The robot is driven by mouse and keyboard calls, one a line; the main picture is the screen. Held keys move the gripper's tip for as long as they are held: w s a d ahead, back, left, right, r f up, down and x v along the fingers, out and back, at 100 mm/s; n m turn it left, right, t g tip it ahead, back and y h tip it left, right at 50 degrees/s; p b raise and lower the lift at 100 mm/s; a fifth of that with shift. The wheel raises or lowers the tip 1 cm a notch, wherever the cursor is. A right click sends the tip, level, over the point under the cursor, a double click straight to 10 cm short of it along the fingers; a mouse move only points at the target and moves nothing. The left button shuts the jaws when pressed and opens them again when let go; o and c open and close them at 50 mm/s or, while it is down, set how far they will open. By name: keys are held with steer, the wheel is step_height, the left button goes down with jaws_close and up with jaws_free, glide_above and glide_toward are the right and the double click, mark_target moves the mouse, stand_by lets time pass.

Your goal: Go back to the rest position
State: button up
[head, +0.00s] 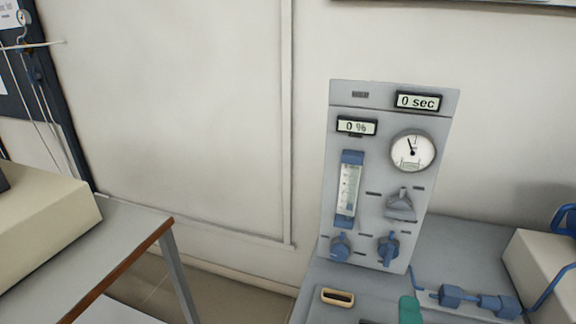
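My gripper and arm do not show in the head view. A grey control panel (376,215) stands upright on the right-hand bench, tilted in the picture. It has a display reading "0 sec" (418,102), a display reading "0 %" (357,126), a round dial gauge (412,151), a blue-ended flow tube (349,190) and several knobs.
A bench with a brown edge (118,270) stands at the left, with a cream box (45,225) on it. Blue pipe fittings (478,301) lie right of the panel, beside a cream unit (540,268). Floor (215,291) shows between the benches.

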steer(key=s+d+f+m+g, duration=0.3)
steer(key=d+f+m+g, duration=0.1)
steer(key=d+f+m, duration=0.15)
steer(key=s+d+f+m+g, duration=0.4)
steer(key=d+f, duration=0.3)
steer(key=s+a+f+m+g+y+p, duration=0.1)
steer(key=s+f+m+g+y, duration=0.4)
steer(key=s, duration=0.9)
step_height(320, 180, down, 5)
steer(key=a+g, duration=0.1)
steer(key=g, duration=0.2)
steer(key=shift+p, duration=0.4)
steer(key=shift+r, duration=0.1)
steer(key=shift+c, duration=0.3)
